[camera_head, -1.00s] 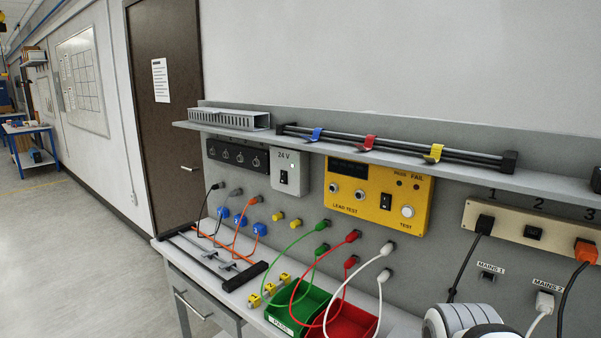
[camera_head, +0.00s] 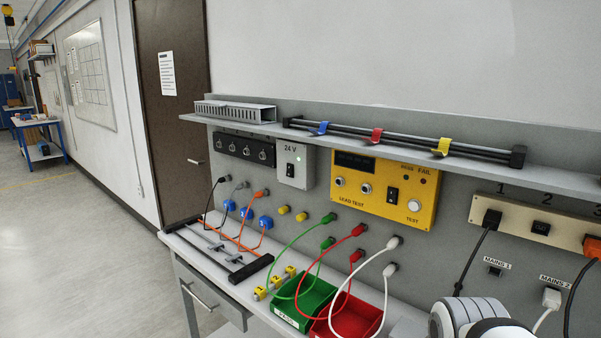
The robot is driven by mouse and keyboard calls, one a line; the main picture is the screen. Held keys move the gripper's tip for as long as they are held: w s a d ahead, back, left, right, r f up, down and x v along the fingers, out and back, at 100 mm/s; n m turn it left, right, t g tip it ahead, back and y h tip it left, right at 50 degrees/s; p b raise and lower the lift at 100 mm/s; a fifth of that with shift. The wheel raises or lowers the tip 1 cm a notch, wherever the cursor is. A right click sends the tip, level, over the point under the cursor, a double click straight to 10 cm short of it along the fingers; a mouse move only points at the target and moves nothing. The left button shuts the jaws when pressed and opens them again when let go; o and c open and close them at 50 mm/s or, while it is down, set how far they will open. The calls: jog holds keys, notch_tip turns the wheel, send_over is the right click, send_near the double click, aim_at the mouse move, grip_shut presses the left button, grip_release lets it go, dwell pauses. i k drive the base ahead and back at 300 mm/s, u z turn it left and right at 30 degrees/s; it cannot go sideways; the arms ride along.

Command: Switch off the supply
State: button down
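The supply is a light grey box marked 24 V (camera_head: 296,163) on the grey panel, left of the yellow tester. It has a black rocker switch (camera_head: 290,170) on its front and a small lit green lamp (camera_head: 299,156) near its upper right. Which way the rocker is tipped is too small to tell. Part of my arm, white and grey, shows at the bottom right, well to the right of the supply. My gripper is not in view.
A yellow lead tester (camera_head: 384,190) sits right of the supply. A shelf (camera_head: 400,165) with coloured clips juts out above. Green, red and white leads loop out over a green bin (camera_head: 305,305) and a red bin (camera_head: 345,322). A beige socket strip (camera_head: 515,220) is at right.

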aim_at(289, 168)
jog(key=u, duration=0.45)
jog(key=k, duration=1.35)
jog(key=u, duration=0.95)
jog(key=i, duration=1.15)
jog(key=z, duration=0.45)
jog(key=i, duration=1.25)
jog(key=z, duration=0.85)
jog(key=k, duration=0.8)
jog(key=z, duration=0.2)
jog(key=i, duration=0.8)
jog(key=u, duration=0.05)
